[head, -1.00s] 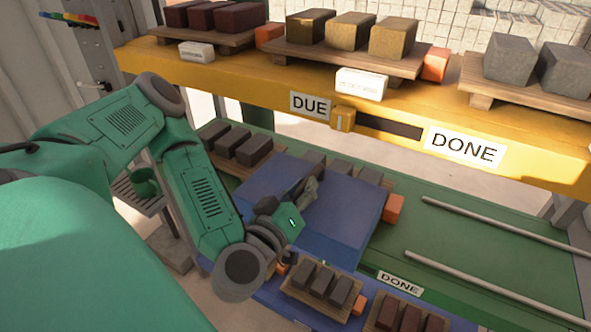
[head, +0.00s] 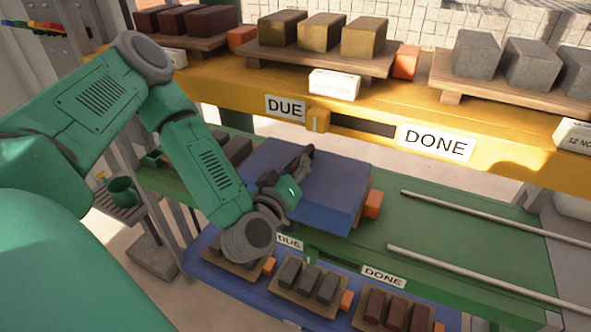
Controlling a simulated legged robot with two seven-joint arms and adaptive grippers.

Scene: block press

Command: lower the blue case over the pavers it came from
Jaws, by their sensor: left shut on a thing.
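The blue case (head: 335,190) is at the green shelf (head: 450,235), in the middle of the head view. My left gripper (head: 300,168) is shut on the case at its top, partly hidden by its own wrist. No pavers show under or behind the case, so whatever it covers is hidden. I cannot tell whether its lower edge touches the shelf. An orange block (head: 373,204) shows at the case's right side. Dark pavers (head: 236,147) stand to its left, partly behind my arm. My right gripper is not in view.
A yellow beam (head: 370,112) with DUE and DONE labels crosses above, carrying boards of pavers (head: 360,38). A lower blue shelf (head: 235,290) holds boards of small pavers (head: 308,283).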

